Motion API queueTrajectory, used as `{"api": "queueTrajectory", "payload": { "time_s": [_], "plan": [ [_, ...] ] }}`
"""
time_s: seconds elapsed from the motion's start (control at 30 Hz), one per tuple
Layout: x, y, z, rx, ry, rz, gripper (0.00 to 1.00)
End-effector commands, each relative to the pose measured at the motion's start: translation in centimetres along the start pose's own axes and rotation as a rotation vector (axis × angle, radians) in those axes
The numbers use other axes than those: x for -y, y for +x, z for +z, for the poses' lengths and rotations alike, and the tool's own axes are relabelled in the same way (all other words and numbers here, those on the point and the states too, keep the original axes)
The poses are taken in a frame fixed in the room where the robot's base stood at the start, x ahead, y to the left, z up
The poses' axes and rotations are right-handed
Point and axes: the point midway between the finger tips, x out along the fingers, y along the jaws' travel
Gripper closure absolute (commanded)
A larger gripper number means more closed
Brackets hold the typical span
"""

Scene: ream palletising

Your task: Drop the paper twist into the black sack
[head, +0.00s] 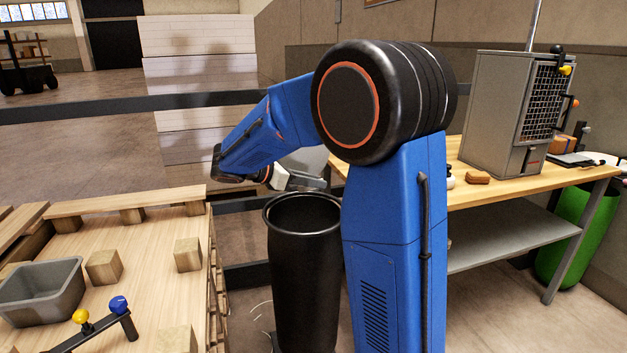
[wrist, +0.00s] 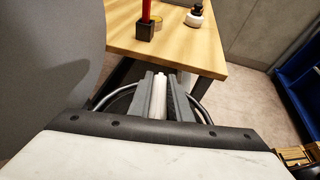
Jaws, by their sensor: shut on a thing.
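The black sack (head: 303,285) stands upright with its round mouth open, between the pallet and the workbench. My gripper (head: 318,184) is above the back of the sack's mouth in the head view. In the wrist view my gripper (wrist: 161,82) is shut on the white paper twist (wrist: 159,100), which lies between the two grey fingers. Part of the sack's round rim (wrist: 97,99) shows behind the fingers there. The twist is not clearly visible in the head view, and the inside of the sack is mostly dark.
A wooden pallet (head: 150,240) with blocks and a grey tub (head: 40,290) is at left. A wooden workbench (head: 520,190) with a grey cabinet (head: 500,115) is at right. A green bin (head: 578,235) stands by the bench. A dark rail (head: 110,105) runs behind.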

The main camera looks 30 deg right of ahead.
Motion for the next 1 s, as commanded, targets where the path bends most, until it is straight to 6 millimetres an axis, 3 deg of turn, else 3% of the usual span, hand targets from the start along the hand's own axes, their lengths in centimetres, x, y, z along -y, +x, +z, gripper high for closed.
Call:
{"api": "queueTrajectory", "payload": {
  "time_s": [0.5, 0.9, 0.93, 1.0],
  "plan": [
    [0.0, 1.8, -4.4, 0.0, -0.002, 0.0, 1.0],
    [0.0, 1.9, -4.8, 0.0, -0.001, 0.0, 1.0],
    [0.0, 1.9, -4.8, 0.0, -0.001, 0.0, 0.75],
    [0.0, 1.9, -4.8, 0.0, -0.001, 0.0, 0.61]
  ]
}}
